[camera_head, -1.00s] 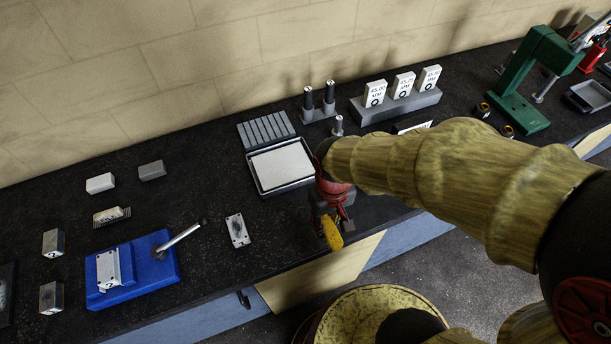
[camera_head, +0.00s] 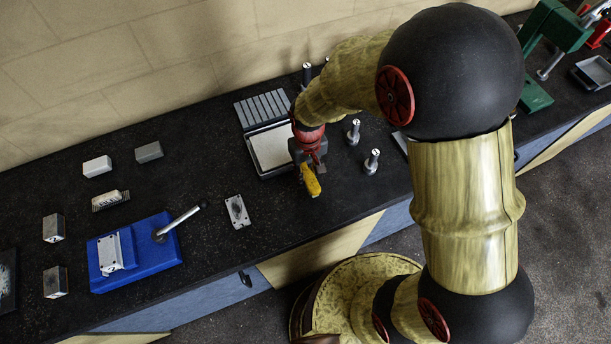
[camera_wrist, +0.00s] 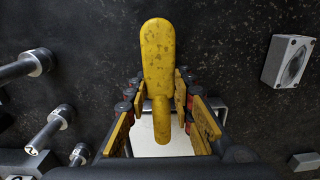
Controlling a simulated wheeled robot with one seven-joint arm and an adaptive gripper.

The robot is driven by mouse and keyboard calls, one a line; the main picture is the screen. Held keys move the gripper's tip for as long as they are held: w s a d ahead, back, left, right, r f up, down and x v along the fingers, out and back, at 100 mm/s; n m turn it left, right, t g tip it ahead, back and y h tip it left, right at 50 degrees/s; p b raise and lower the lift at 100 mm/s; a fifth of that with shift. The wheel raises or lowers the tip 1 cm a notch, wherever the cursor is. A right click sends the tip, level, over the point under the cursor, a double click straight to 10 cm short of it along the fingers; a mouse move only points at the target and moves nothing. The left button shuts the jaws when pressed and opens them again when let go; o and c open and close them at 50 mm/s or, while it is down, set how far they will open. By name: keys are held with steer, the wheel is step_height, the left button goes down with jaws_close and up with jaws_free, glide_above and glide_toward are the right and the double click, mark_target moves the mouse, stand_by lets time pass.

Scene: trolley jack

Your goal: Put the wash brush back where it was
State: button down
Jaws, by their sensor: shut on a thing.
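The wash brush (camera_head: 311,182) shows as a yellow handle below my gripper (camera_head: 308,163) in the head view. My gripper is shut on it, over the bench beside the front right of a shallow tray with a dark rim (camera_head: 262,172). In the wrist view the yellow brush (camera_wrist: 158,60) lies lengthwise between the fingers of my gripper (camera_wrist: 162,108), its wide end pointing up in the picture. Its bristles do not show. Part of the tray's pale inside (camera_wrist: 150,148) shows behind it.
A grey ribbed block (camera_head: 263,108) stands behind the tray. Upright metal pins (camera_head: 372,162) stand to the right of my gripper. A small metal plate (camera_head: 237,212) and a blue fixture with a lever (camera_head: 140,262) are to the left. The bench's front edge is close.

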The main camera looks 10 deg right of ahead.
mark_target(306, 168)
steer(key=shift+w+a+f, duration=0.1)
steer(key=shift+w+f, duration=0.4)
steer(key=shift+f, duration=0.15)
steer(key=shift+w+f, duration=0.15)
steer(key=shift+f, duration=1.45)
steer(key=shift+f, duration=0.1)
steer(key=shift+f, duration=0.25)
steer(key=c, duration=1.5)
jaws_free()
steer(key=shift+c, duration=0.2)
steer(key=shift+r, duration=0.1)
step_height(306, 168, up, 13)
steer(key=shift+f, duration=0.2)
